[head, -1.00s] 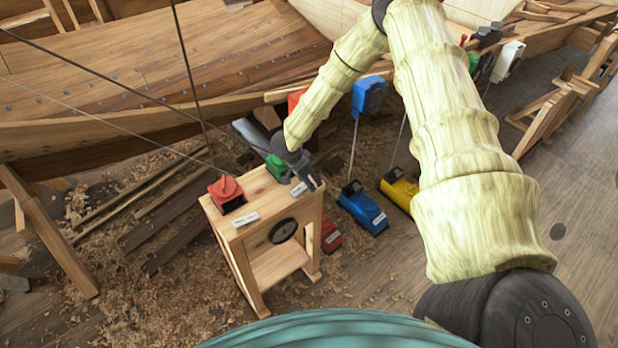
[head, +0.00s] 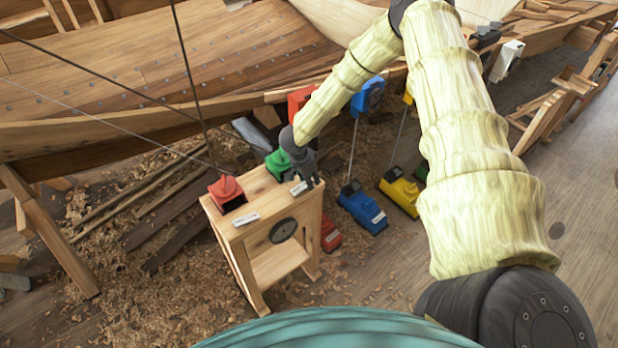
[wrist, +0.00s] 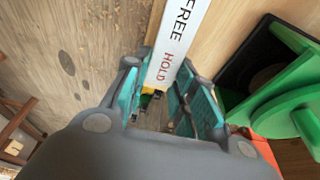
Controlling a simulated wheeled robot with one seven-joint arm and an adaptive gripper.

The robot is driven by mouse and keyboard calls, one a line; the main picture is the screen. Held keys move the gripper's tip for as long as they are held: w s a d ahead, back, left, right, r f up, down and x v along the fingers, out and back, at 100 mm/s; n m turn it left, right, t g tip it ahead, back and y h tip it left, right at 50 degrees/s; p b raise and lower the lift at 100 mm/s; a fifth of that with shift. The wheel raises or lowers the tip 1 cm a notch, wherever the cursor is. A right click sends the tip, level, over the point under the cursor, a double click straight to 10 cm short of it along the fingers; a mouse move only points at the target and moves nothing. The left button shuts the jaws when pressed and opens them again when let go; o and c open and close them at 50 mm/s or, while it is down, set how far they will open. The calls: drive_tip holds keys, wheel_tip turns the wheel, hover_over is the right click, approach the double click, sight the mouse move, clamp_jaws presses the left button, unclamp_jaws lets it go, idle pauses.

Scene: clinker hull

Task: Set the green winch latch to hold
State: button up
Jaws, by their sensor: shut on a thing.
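The green winch (head: 279,164) stands on the back right of the wooden bench, and its green body (wrist: 285,95) fills the right of the wrist view. A white plate (wrist: 178,45) lettered FREE and HOLD lies beside it along the bench edge; it shows small in the head view (head: 299,188). My gripper (wrist: 158,82) is at the HOLD end of this plate, one finger on each side. It is shut on a narrow part there, which I take for the latch. The fingers and plate hide most of that part, so its exact setting is unclear.
A red winch (head: 226,193) with its own white plate (head: 245,219) stands on the bench's left. Blue (head: 362,207) and yellow (head: 399,191) units stand on the floor to the right. The boat hull (head: 150,75) rises behind.

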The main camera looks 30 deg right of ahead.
drive_tip(key=shift+d+f+y, duration=0.1)
drive_tip(key=shift+f+y, duration=0.1)
drive_tip(key=shift+y, duration=0.5)
drive_tip(key=o, duration=1)
drive_tip(key=shift+r, duration=0.1)
drive_tip(key=r, duration=0.4)
drive_tip(key=a+r, duration=0.1)
drive_tip(key=r, duration=0.6)
drive_tip(key=shift+a+r, duration=0.3)
drive_tip(key=shift+r, duration=0.05)
